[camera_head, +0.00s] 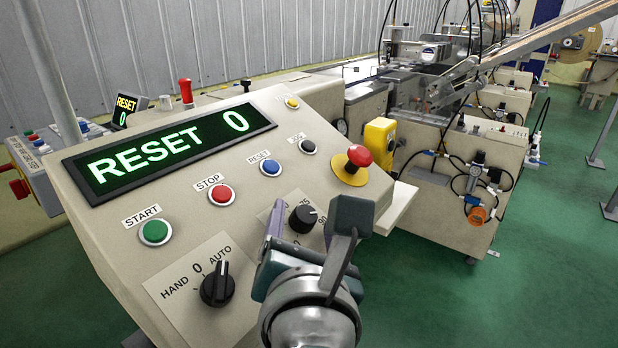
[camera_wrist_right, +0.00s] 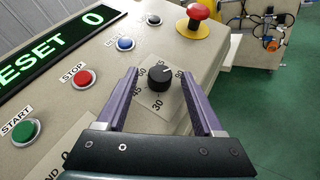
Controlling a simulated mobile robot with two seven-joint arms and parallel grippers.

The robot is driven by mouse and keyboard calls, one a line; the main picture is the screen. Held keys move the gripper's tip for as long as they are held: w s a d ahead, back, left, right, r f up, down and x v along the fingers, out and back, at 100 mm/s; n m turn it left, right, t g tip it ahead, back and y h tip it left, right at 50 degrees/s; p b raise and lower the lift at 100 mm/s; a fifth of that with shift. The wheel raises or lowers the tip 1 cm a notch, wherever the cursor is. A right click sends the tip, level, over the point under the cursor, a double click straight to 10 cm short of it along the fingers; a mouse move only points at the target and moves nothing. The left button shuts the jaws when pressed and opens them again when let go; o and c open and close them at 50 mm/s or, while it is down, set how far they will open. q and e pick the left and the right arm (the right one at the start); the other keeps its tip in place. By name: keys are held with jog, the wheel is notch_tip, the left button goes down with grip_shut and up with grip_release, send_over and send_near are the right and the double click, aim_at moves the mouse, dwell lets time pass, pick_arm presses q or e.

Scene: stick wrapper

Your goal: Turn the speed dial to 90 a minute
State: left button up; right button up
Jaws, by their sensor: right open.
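The speed dial (camera_head: 303,219) is a black round knob on a pale plate on the sloped control panel. It also shows in the right wrist view (camera_wrist_right: 158,79), with printed numbers around it, 30 and 45 among them. A small white mark on its top points toward the upper right in the right wrist view. My right gripper (camera_head: 312,228) is open, its purple-lined fingers on either side of the dial in the right wrist view (camera_wrist_right: 160,75). I cannot tell whether they touch it. My right gripper hides part of the scale in the head view. My left gripper is not in view.
The display (camera_head: 170,150) reads RESET 0. The green START button (camera_head: 155,232), red STOP button (camera_head: 221,194), blue RESET button (camera_head: 270,167) and HAND/0/AUTO switch (camera_head: 217,287) are left of the dial. A red emergency knob (camera_head: 359,156) on a yellow base stands beyond it.

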jog(key=s+r+p, duration=0.1)
jog(key=s+r, duration=0.1)
jog(key=s, duration=0.7)
jog(key=shift+s+d, duration=0.2)
jog(key=shift+s, duration=0.15)
